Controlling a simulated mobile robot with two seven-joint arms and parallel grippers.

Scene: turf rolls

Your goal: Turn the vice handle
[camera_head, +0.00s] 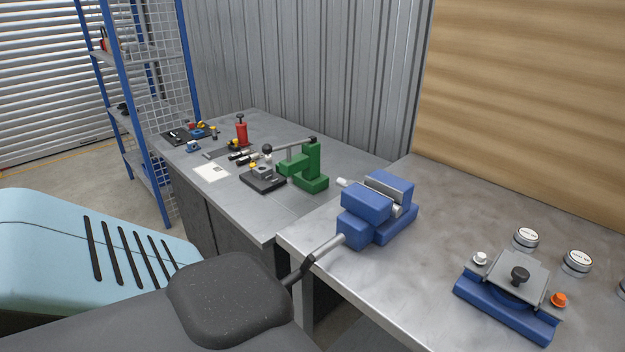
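The blue vice (366,203) sits at the front-left of the near metal bench, with a grey cylinder end showing at its back left. A grey rod (330,247) runs out of its front face, past the bench edge, toward the lower left. At the rod's outer end is a narrow dark piece (301,269); I cannot tell whether it is the vice handle or part of my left gripper. My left arm comes in from the lower left, and its dark rounded end hides what lies behind it. My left gripper's fingers cannot be made out. My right gripper is out of view.
A blue fixture with a grey plate (515,274) and round white-topped items (577,262) stand at right. A green press (308,168), a red bottle (241,133) and small parts are on the farther bench. The near bench is clear between vice and fixture.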

